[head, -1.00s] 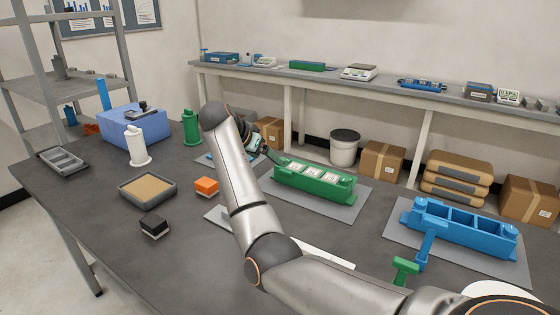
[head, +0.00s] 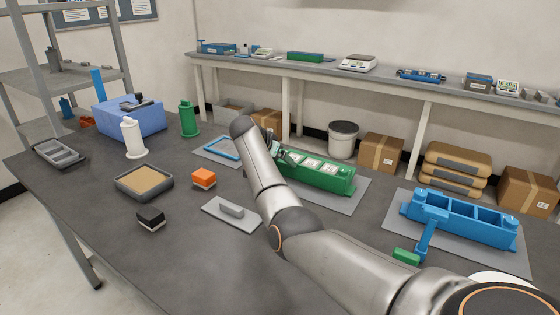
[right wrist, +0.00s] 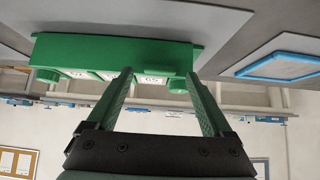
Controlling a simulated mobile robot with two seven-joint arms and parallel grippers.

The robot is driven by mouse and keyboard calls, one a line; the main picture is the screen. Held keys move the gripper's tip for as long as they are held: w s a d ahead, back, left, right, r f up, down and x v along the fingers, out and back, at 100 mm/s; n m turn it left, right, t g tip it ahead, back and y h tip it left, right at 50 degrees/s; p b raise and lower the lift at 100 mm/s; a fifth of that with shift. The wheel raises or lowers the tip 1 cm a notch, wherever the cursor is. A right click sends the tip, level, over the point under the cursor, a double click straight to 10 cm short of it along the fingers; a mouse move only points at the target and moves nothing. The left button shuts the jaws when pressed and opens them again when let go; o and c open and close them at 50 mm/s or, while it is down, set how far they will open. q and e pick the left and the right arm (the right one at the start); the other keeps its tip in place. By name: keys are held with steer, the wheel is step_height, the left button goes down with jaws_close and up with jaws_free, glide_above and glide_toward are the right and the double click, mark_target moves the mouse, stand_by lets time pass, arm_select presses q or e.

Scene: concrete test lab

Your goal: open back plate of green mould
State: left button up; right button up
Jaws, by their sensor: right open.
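The green mould (head: 325,180) sits on a grey mat on the table, with pale filled compartments along its top. My right arm comes in from the lower right and partly covers its left end. My right gripper (head: 283,154) is at the mould's far left corner, partly hidden by the arm. In the right wrist view the picture is upside down, and the open right gripper (right wrist: 159,76) points at a long green side of the mould (right wrist: 110,50). Nothing shows between its fingers except the mould behind; touching cannot be told. My left gripper is not in view.
A blue mould (head: 460,222) stands on a mat at the right, with a blue T-shaped tool before it. A blue frame (head: 222,148) lies on a mat left of the gripper. An orange block (head: 204,178) and a sand tray (head: 144,181) stand further left.

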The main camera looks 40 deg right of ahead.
steer(key=shift+d+f, duration=0.15)
steer(key=shift+f, duration=0.05)
steer(key=shift+c, duration=0.3)
jaws_close()
stand_by(0.4)
steer(key=shift+a+f+p, duration=0.2)
steer(key=shift+a+p, duration=0.1)
steer(key=shift+p, duration=0.05)
